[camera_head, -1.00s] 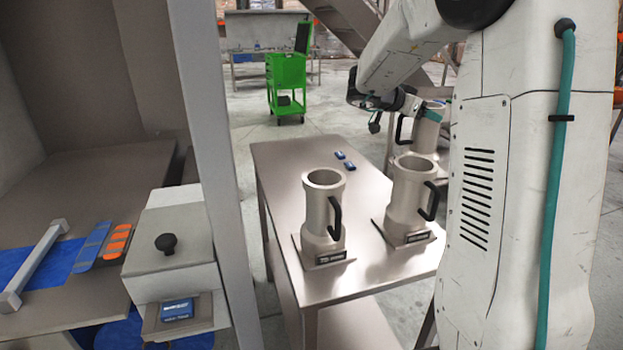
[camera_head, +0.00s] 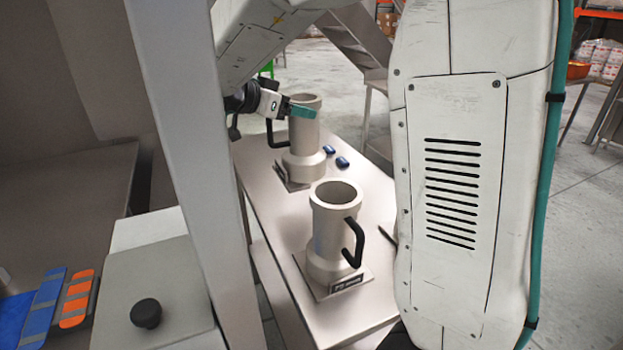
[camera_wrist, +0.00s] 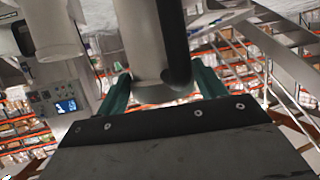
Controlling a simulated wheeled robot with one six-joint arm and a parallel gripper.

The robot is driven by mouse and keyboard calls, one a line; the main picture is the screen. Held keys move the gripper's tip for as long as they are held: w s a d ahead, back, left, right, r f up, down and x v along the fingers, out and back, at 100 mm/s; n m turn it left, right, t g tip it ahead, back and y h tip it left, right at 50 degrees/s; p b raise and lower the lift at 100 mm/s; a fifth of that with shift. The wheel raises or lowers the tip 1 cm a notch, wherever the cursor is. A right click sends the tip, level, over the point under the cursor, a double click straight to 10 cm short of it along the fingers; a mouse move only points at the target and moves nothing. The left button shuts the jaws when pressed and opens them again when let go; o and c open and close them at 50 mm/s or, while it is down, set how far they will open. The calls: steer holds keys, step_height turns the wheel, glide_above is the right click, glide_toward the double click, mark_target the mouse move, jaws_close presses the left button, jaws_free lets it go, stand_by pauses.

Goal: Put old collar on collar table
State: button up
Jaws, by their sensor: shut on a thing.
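My gripper (camera_head: 302,111) is shut on a pale grey cylindrical collar (camera_head: 304,143), which I take as the old collar. It is upright, with a black handle on its left and a flat base plate below. In the wrist view the collar (camera_wrist: 146,45) stands between the two teal fingers of my gripper (camera_wrist: 163,88), its dark handle beside it. The collar is at the back left part of the steel collar table (camera_head: 372,205). I cannot tell whether its plate touches the tabletop.
A similar collar (camera_head: 328,232) with a labelled plate stands at the table's near end. Two small blue items (camera_head: 336,155) lie right of the held collar. A grey post (camera_head: 185,150) and a box with a black knob (camera_head: 146,313) stand at left. My column hides the table's right side.

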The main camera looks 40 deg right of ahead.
mark_target(290, 149)
steer(key=f, duration=0.4)
steer(key=a+f, duration=0.1)
steer(key=f, duration=0.1)
steer(key=shift+w, duration=0.1)
steer(key=shift+d+f, duration=0.1)
steer(key=shift+f, duration=1.85)
steer(key=o, duration=1.8)
steer(key=shift+f, duration=0.15)
steer(key=shift+c, duration=0.2)
steer(key=shift+r, duration=0.2)
steer(key=v, duration=0.7)
steer(key=shift+a, duration=0.25)
